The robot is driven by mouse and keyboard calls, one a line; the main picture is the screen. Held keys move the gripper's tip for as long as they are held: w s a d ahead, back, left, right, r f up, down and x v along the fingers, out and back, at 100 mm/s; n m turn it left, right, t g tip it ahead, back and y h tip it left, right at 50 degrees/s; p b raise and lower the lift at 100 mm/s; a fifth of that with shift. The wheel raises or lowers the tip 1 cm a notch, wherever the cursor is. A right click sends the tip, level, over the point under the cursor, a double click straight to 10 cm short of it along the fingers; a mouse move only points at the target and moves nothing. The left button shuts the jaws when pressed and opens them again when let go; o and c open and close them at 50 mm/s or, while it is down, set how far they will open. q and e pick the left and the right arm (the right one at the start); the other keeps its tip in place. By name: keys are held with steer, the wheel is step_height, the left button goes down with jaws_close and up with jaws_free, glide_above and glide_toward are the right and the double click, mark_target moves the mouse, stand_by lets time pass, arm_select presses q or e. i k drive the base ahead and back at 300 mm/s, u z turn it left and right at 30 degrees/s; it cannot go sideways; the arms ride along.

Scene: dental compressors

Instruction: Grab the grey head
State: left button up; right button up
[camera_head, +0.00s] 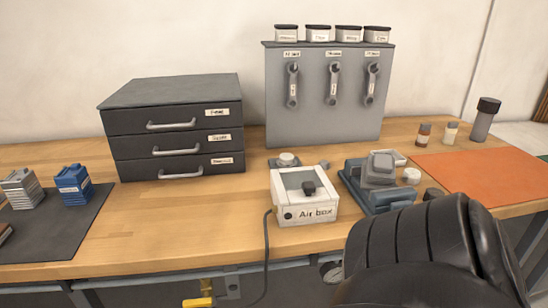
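A grey ribbed block (22,190), which looks like the grey head, stands on the dark mat (70,235) at the left end of the table. A similar blue ribbed block (73,185) stands just right of it, apart from it. Neither of my grippers is in view, and nothing touches the grey block. A thick black ribbed part, apparently my arm, fills the lower right and hides some of the table there.
A drawer cabinet (175,130) stands behind the mat. The white Air box (304,208) with a cable is at mid-table, beside a blue-grey compressor-like unit (385,195). An orange mat (475,172) lies at right. Bare wood lies between the dark mat and the Air box.

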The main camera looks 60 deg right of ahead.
mark_target(378, 172)
steer(key=u, duration=0.3)
steer(key=k, duration=1)
steer(key=z, duration=0.05)
